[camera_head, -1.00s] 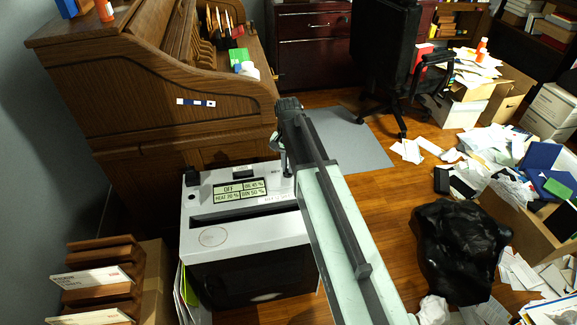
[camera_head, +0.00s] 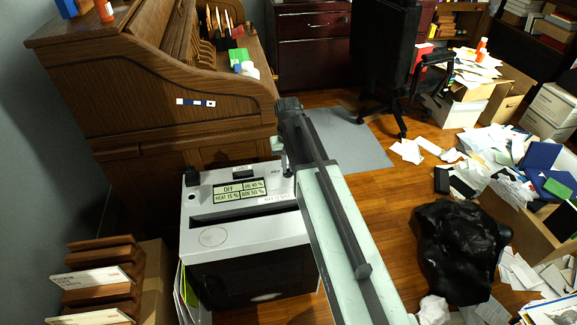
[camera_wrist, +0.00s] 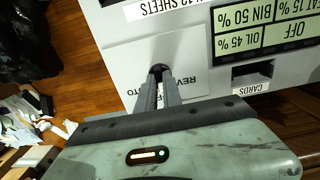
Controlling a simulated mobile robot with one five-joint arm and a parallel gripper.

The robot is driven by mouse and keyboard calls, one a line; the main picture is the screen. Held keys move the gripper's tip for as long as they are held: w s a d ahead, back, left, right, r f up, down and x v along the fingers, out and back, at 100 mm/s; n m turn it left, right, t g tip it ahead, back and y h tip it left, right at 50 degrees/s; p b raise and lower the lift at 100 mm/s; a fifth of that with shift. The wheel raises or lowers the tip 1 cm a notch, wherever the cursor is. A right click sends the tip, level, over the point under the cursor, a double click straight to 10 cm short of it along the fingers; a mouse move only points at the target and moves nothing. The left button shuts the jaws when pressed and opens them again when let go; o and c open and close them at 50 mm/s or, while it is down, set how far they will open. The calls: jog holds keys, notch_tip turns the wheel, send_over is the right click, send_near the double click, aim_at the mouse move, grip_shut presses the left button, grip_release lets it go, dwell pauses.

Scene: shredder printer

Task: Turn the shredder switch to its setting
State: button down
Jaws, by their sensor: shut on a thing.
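The white and black shredder (camera_head: 245,225) stands on the floor against the desk. Its display (camera_head: 239,190) reads OFF, with HEAT 15 %, OIL 45 % and BIN 50 %; it also shows upside down in the wrist view (camera_wrist: 265,28). My gripper (camera_wrist: 160,78) points down at the panel, its fingers shut on the small dark shredder switch (camera_wrist: 158,70). The label beside the switch (camera_wrist: 190,82) is partly hidden by the fingers; "REV" can be read. In the head view my arm hides most of the switch and gripper.
The roll-top wooden desk (camera_head: 165,95) rises behind the shredder. A stacked wooden tray (camera_head: 98,280) stands at front left. A black bag (camera_head: 455,250), loose papers and boxes cover the floor at right. An office chair (camera_head: 385,55) stands behind.

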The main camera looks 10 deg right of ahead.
dwell(0.3)
jog(key=c, duration=1.5)
grip_release()
notch_tip(320, 180, up, 8)
jog(key=p, duration=0.8)
jog(key=shift+f, duration=0.1)
